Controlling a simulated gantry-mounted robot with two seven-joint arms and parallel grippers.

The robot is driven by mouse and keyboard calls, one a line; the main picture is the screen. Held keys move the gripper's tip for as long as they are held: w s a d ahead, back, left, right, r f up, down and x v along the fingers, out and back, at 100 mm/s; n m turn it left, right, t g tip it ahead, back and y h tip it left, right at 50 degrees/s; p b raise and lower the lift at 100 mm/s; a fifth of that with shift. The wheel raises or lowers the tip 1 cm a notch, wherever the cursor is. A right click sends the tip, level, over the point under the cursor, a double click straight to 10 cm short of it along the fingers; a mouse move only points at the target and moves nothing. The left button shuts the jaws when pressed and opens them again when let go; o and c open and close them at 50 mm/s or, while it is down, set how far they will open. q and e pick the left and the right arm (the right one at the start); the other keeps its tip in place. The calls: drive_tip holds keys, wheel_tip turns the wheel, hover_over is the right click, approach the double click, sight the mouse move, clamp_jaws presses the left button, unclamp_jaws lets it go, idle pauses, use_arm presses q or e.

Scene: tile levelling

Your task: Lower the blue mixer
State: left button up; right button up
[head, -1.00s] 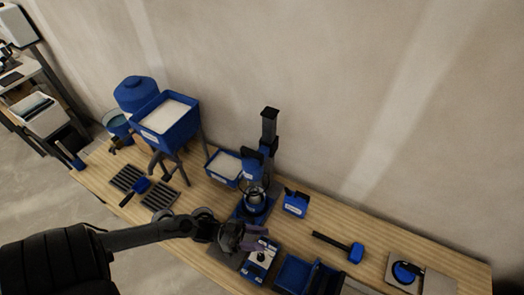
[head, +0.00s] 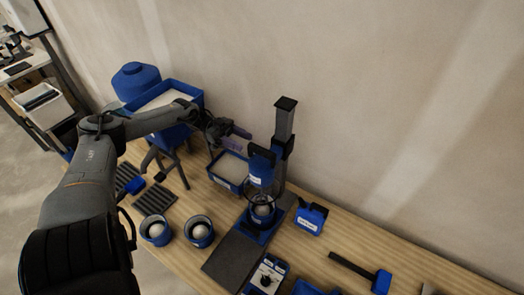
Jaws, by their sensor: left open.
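The blue mixer (head: 262,167) is mounted on a dark upright column with a black cap. Its blue head sits above a clear bowl (head: 262,208) on the blue base. My left gripper (head: 241,138) is open and empty, with purple fingers pointing right. In the picture it is just left of the top of the mixer head, and a small gap shows between them. My right gripper is not in view.
A blue hopper (head: 192,92) and a blue tray of pale powder (head: 229,169) stand left of the mixer. Two blue buckets (head: 198,231), a dark board (head: 236,262) and a control box (head: 265,275) lie in front. A blue container (head: 310,218) and a mallet (head: 381,281) are right.

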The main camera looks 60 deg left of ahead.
use_arm(q)
drive_tip(key=p, duration=0.1)
approach(275, 156)
drive_tip(key=x, duration=0.5)
drive_tip(key=shift+w+f, duration=0.15)
drive_tip(key=shift+f, duration=0.1)
drive_tip(key=shift+c, duration=0.2)
clamp_jaws()
